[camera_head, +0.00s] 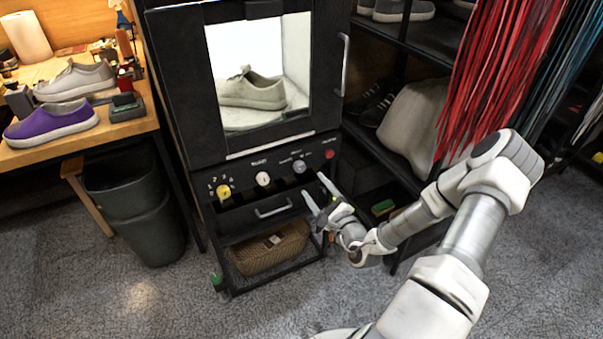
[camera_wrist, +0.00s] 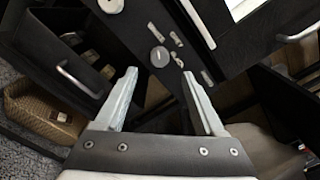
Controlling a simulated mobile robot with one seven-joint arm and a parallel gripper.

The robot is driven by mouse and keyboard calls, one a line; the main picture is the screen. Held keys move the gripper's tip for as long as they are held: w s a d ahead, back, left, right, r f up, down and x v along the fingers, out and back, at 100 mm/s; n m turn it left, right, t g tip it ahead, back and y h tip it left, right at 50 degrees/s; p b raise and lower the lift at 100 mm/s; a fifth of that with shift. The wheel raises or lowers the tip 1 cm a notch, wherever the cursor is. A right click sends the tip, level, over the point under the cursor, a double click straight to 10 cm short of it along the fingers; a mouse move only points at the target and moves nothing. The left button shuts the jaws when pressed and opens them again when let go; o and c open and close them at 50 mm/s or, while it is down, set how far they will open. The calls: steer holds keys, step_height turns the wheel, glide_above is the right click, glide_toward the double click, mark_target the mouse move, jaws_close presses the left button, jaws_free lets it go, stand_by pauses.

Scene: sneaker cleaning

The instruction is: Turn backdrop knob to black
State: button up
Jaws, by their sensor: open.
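A black display cabinet has a row of knobs on its front panel: a yellow knob (camera_head: 224,191), a pale knob (camera_head: 263,179), a grey knob (camera_head: 299,166) and a red knob (camera_head: 329,154). The labels are too small to read, so I cannot tell for sure which is the backdrop knob. My gripper (camera_head: 313,185) is open and empty in front of the panel, near the grey knob. In the wrist view, a round grey knob (camera_wrist: 159,56) with pale label marks beside it shows just beyond the gap between the spread fingers, apparently untouched.
Below the panel is a drawer (camera_head: 273,208) with a bar handle, seemingly pulled out, with items inside. A wicker basket (camera_head: 270,250) sits underneath. A grey sneaker (camera_head: 252,91) stands inside the lit cabinet. A bin (camera_head: 145,215) stands left; shelves and hanging laces are right.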

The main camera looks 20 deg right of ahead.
mark_target(301, 169)
steer(key=w+b, duration=0.2)
steer(key=w, duration=0.6)
steer(key=shift+w+a, duration=0.15)
steer(key=shift+w, duration=0.25)
jaws_close()
